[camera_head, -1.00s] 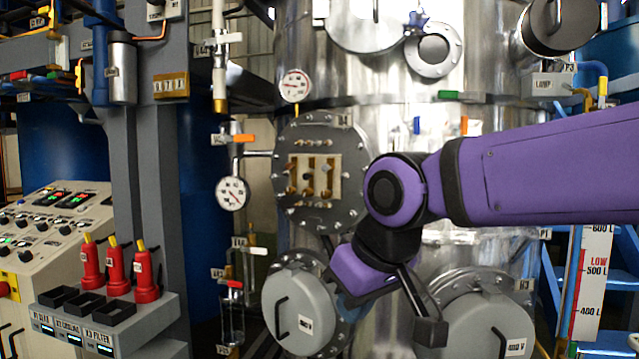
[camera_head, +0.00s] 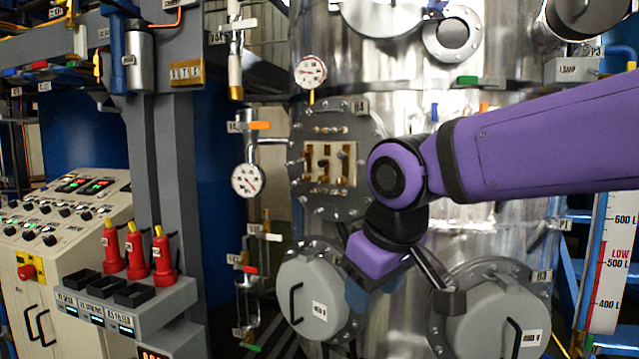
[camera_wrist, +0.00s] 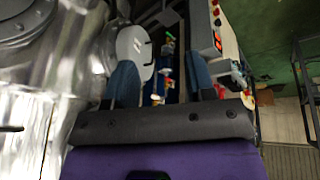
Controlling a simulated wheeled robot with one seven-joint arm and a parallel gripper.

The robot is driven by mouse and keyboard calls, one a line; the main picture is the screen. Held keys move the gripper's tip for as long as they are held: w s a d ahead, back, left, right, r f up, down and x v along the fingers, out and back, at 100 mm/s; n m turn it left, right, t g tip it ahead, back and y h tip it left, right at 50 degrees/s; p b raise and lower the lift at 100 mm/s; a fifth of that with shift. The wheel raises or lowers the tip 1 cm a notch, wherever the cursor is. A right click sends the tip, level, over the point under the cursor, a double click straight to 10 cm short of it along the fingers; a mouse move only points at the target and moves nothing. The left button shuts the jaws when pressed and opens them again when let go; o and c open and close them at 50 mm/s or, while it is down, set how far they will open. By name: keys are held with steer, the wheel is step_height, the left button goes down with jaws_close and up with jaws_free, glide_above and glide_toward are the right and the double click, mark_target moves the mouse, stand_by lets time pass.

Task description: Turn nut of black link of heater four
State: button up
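Heater four is the round bolted flange marked H4 (camera_head: 368,195) on the steel vessel in the head view. Its pale terminal box (camera_head: 330,163) holds upright brass-coloured parts with a small dark part near the middle. I cannot make out clearly which part is the black link or its nut. My gripper (camera_head: 357,297) hangs below and right of the flange, apart from it, partly hidden by my wrist. In the wrist view my gripper (camera_wrist: 160,80) shows two blue fingers wide apart with nothing held between them. The terminals are not recognisable in the wrist view.
Two grey round covers, left (camera_head: 317,300) and right (camera_head: 490,320), lie low on the vessel near my gripper. A gauge (camera_head: 247,180) and valve piping stand left of the flange. Red bottles (camera_head: 136,252) and a control console (camera_head: 60,225) are further left.

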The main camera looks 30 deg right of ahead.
steer(key=w+d+n+g+h, duration=0.4)
steer(key=w+d+n+h, duration=0.1)
steer(key=d, duration=0.2)
steer(key=n+t+h, duration=0.5)
steer(key=n+h, duration=0.8)
steer(key=h, duration=0.3)
glide_toward(320, 182)
steer(key=shift+n, duration=0.3)
steer(key=x, duration=0.9)
steer(key=shift+d+r, duration=0.1)
steer(key=shift+d, duration=0.15)
steer(key=c, duration=0.9)
